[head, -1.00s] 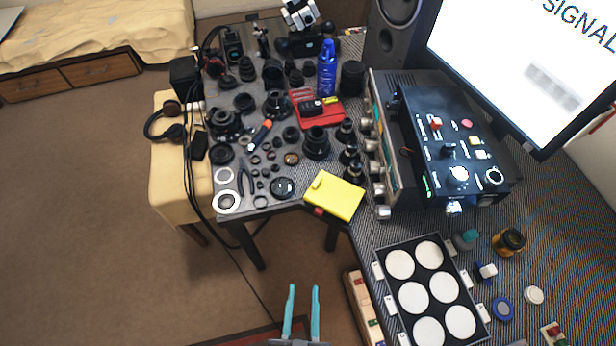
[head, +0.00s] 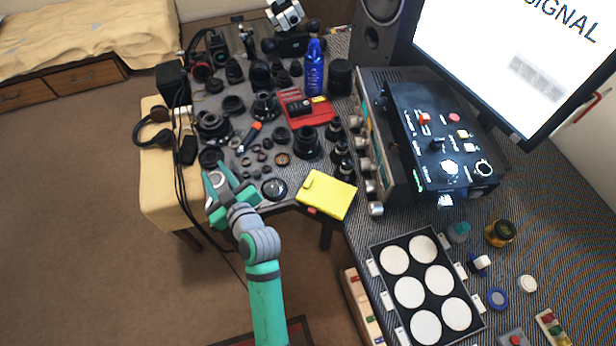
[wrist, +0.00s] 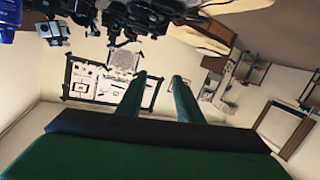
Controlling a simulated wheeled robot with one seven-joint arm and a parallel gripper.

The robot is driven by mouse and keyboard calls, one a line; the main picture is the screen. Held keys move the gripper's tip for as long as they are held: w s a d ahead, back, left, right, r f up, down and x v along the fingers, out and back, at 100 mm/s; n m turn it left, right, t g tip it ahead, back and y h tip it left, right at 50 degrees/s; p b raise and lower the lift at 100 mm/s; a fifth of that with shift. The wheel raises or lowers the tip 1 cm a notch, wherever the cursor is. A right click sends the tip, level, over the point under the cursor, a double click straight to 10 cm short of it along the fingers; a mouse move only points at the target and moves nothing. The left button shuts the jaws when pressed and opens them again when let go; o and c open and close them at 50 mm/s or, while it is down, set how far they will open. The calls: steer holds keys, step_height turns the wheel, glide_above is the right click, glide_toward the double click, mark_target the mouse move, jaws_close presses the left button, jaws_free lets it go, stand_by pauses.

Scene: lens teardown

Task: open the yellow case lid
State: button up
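The yellow case (head: 327,195) lies flat at the front edge of the dark table, and its lid looks shut. A small red part shows at its front left edge. My gripper (head: 214,174) is over the front left of the table, to the left of the case and apart from it. In the wrist view my gripper's two teal fingers (wrist: 162,90) stand apart with nothing between them. The case does not show in the wrist view.
Lens parts crowd the table behind and left of the case, with a red tray (head: 306,110) and a blue bottle (head: 314,68). A control box (head: 440,140) stands to the right. A tray of white discs (head: 377,257) is in front. Cables hang at left.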

steer(key=w+a+r+n+g+y, duration=0.2)
steer(key=w+a+r+n+g, duration=0.2)
steer(key=n, duration=0.3)
steer(key=n+g+h, duration=0.9)
steer(key=n+h, duration=0.2)
steer(key=n, duration=0.4)
glide_toward(308, 181)
step_height(308, 181, down, 8)
steer(key=shift+a, duration=0.1)
steer(key=shift+w, duration=0.1)
jaws_close()
